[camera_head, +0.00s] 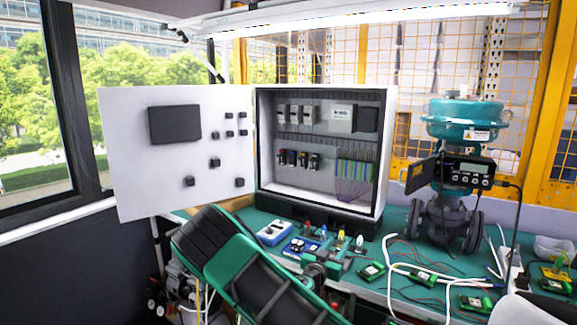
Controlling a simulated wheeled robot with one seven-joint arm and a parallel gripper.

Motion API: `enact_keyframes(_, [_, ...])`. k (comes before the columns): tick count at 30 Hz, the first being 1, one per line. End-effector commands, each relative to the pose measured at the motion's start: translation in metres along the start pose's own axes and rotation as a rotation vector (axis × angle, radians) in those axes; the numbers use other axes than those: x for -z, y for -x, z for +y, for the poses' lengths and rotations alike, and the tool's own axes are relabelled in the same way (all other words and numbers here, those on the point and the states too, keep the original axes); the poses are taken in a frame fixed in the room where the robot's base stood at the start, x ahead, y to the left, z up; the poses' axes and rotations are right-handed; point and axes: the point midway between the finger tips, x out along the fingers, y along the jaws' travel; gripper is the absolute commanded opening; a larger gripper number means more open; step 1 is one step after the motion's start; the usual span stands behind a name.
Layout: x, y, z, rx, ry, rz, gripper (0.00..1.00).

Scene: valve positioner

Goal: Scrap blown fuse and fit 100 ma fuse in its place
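The open control cabinet (388,150) stands on the green bench, its white door (130,180) swung to the left. On its lower rail sits a row of small dark modules (298,159) with red and yellow marks, which may be fuse holders. The blown fuse and the 100 mA fuse are too small to make out. In front of the cabinet lie a blue and white box (274,234) and a blue holder (300,247) with small items. Small red, blue, yellow and white pieces stand beside it.
A teal valve actuator (466,120) with a black positioner (462,172) stands on the bench at right. Green circuit boards (420,276), loose cables and a clear tray (553,248) clutter the right side. The cabinet door reaches out over the left.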

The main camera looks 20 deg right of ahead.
Motion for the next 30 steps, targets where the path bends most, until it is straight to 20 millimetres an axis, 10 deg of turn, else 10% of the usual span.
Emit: enact_keyframes(30, [-0.001,0.108,-0.002,0.001,0.001,-0.001,0.36])
